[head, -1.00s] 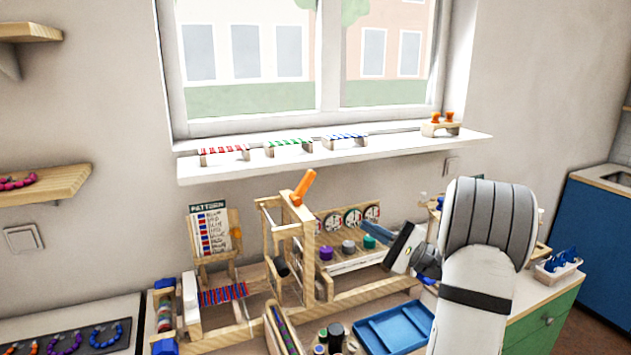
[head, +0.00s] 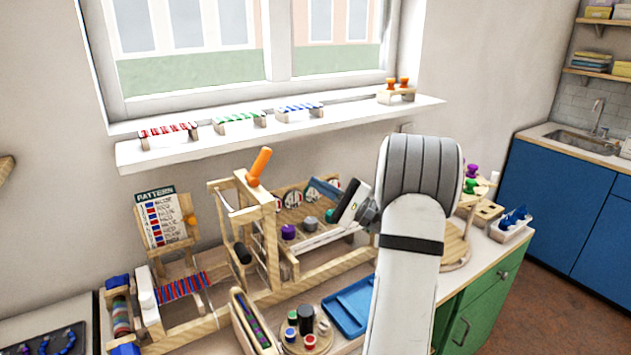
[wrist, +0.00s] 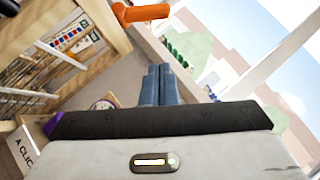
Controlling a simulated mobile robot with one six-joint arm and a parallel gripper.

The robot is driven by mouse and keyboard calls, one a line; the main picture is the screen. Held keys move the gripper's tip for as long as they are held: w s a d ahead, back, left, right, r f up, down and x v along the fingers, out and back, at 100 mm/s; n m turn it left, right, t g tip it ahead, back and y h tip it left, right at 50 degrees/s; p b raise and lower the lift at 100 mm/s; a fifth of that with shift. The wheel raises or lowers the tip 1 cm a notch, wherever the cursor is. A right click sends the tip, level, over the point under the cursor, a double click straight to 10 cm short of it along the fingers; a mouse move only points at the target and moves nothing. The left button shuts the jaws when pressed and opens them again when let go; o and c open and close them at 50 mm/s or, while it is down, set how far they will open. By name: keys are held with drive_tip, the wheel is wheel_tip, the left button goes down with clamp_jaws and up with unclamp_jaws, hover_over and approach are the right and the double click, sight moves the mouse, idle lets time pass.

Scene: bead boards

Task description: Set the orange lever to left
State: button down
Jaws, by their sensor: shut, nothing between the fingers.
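The orange lever (head: 259,166) stands on top of the wooden frame (head: 262,192) on the bench. In the head view it tilts up and a little to the right. In the wrist view the orange lever (wrist: 140,13) shows at the top edge, beyond my fingertips and apart from them. My gripper (head: 320,190) is right of the lever, with its blue-grey fingers pointing left toward the frame. In the wrist view my gripper (wrist: 161,84) has its fingers together, with nothing between them.
A pattern card (head: 165,218) stands left of the frame. Dials and coloured knobs (head: 311,223) sit behind it on the right, near my gripper. A blue tray (head: 350,306) and a round board with several pots (head: 306,330) lie in front. The windowsill (head: 200,146) holds bead racks.

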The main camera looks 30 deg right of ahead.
sight(259, 166)
drive_tip(key=w+a+r+p, duration=0.3)
drive_tip(key=w+a+r, duration=0.2)
drive_tip(key=a, duration=0.2)
drive_tip(key=shift+a+r, duration=0.15)
drive_tip(key=shift+a, duration=0.25)
